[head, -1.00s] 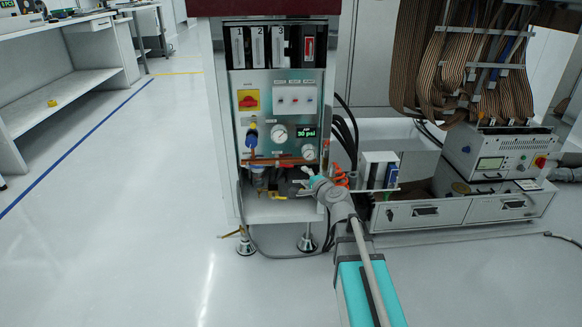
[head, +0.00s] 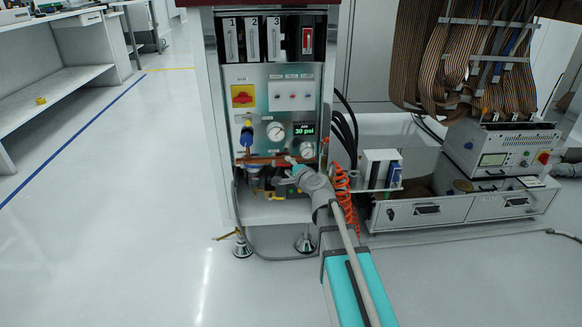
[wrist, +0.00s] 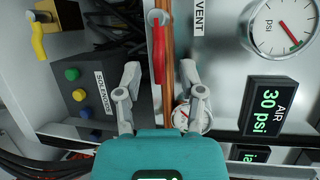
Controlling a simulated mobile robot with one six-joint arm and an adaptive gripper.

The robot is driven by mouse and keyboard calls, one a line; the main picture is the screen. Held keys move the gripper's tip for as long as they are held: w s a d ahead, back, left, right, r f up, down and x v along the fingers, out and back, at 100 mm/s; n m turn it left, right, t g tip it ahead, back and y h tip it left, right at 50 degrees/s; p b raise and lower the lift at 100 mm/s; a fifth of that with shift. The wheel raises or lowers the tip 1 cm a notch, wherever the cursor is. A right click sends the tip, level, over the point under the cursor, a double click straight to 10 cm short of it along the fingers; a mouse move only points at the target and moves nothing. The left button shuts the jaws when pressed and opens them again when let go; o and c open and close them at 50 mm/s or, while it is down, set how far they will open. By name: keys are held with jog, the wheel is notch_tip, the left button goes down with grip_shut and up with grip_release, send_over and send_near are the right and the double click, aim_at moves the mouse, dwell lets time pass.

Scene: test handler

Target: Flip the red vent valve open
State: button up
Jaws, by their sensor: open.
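The red vent valve handle (wrist: 159,52) shows in the wrist view, hanging down from a pale round pivot beside a copper pipe (wrist: 167,100) and the VENT label (wrist: 199,16). My gripper (wrist: 160,76) is open, with one finger on each side of the handle and a visible gap to each. I cannot tell the depth between fingertips and handle. In the head view my gripper (head: 293,167) is at the lower part of the panel. The vent handle cannot be made out there, with my arm near it.
A gauge (wrist: 282,24) and a 30 psi display (wrist: 270,98) are right of the handle. A yellow handle (wrist: 38,42) and a SOLENOIDS box (wrist: 85,85) are on the left. An orange coiled hose (head: 345,195) hangs close to my arm.

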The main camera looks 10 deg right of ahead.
jog(key=shift+c, duration=0.2)
grip_shut()
jog(key=shift+d, duration=0.1)
